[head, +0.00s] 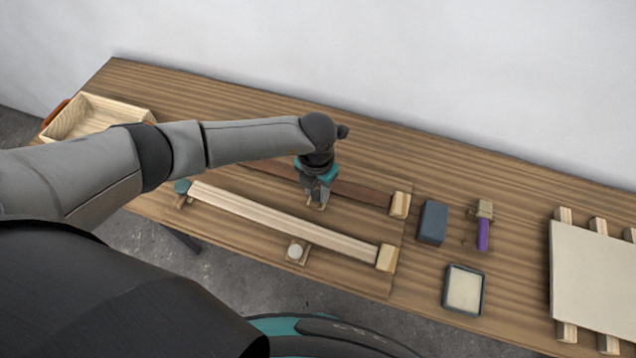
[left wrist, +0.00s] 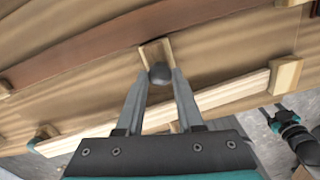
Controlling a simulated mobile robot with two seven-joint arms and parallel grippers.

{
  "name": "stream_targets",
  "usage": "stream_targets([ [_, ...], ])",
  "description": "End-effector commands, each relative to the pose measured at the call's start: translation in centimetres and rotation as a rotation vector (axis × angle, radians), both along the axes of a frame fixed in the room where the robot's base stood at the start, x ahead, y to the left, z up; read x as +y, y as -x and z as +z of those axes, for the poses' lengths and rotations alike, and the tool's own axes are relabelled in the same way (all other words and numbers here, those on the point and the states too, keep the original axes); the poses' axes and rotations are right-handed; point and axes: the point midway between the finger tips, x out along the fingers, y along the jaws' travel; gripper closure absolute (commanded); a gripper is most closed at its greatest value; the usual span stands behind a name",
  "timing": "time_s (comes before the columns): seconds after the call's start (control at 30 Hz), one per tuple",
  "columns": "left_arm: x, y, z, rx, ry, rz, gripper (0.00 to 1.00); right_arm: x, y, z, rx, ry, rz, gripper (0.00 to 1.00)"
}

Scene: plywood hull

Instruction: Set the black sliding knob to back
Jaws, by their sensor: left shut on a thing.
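In the left wrist view the black sliding knob (left wrist: 159,73) is a small dark ball on a pale wooden plate (left wrist: 155,50). It sits between the two fingers of my left gripper (left wrist: 160,84), which are shut on it. In the head view my left gripper (head: 318,203) reaches down between a dark brown rail (head: 362,193) and a pale rail (head: 290,225). There the fingers hide the knob, and only a bit of its plate shows.
A white round knob (head: 294,253) on a wooden plate stands in front of the pale rail. To the right are a dark blue block (head: 433,222), a purple-handled tool (head: 483,235), a framed tray (head: 464,290) and a slatted board (head: 595,280). An open wooden box (head: 88,112) stands far left.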

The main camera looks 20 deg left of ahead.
Motion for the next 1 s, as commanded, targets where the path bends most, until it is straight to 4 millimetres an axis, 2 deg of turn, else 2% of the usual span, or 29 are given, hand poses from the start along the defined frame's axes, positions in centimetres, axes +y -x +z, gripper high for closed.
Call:
stream_targets([
  [0.1, -0.1, 0.0, 0.1, 0.003, 0.001, 0.0, 1.0, 0.0, 0.1, 0.0, 0.002, 0.0, 0.0, 0.5],
  [0.13, -0.1, 0.0, 0.1, 0.003, 0.001, 0.0, 0.61, 0.0, 0.0, 0.0, 0.001, 0.0, 0.0, 0.5],
  [0.37, 0.0, 0.0, 0.1, 0.003, 0.0, 0.0, 0.36, 0.0, -0.4, 0.0, -0.005, 0.0, 0.0, 0.5],
  [0.73, 0.0, 0.0, 0.5, 0.002, 0.0, -0.001, 0.33, 0.0, -0.4, 0.0, -0.006, 0.001, 0.001, 0.5],
  [0.87, 0.0, -0.1, 1.9, -0.001, 0.001, 0.0, 0.33, 0.0, -0.4, 0.2, -0.006, 0.001, 0.001, 0.5],
  [1.0, 0.0, -0.1, 4.4, -0.001, 0.002, -0.001, 0.33, 0.0, -0.4, 0.3, -0.006, 0.001, 0.001, 0.5],
])
